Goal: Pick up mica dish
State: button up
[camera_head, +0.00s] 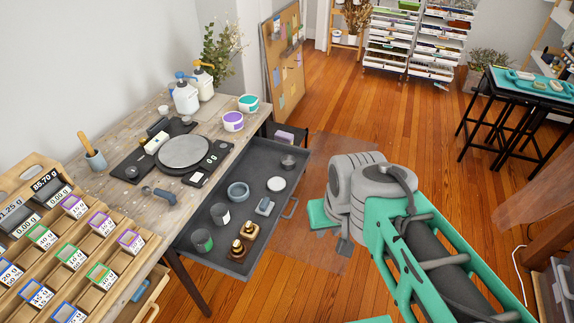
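An open dark grey drawer (255,170) under the workbench holds several small containers. Among them are a round blue-grey dish (238,192) and a shallow round dish with a pale top (276,184). I cannot tell which one is the mica dish. My arm comes in from the lower right. My gripper (326,226) is at the arm's far end, over the floor just right of the drawer and apart from the dishes. The arm's grey joint partly hides it, and its fingers do not show clearly.
The drawer also holds a grey cup (288,163), a green cup (202,240), amber bottles (237,249) and a small blue-grey block (265,206). A scale (184,152) and pump bottles (186,97) stand on the workbench.

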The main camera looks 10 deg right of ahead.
aim_at(288, 163)
jog(key=z, duration=0.4)
jog(key=k, duration=0.5)
jog(key=z, duration=0.7)
jog(key=i, duration=0.55)
jog(key=u, duration=0.65)
jog(key=i, duration=0.95)
jog(key=u, duration=1.45)
jog(key=i, duration=0.5)
jog(key=u, duration=0.45)
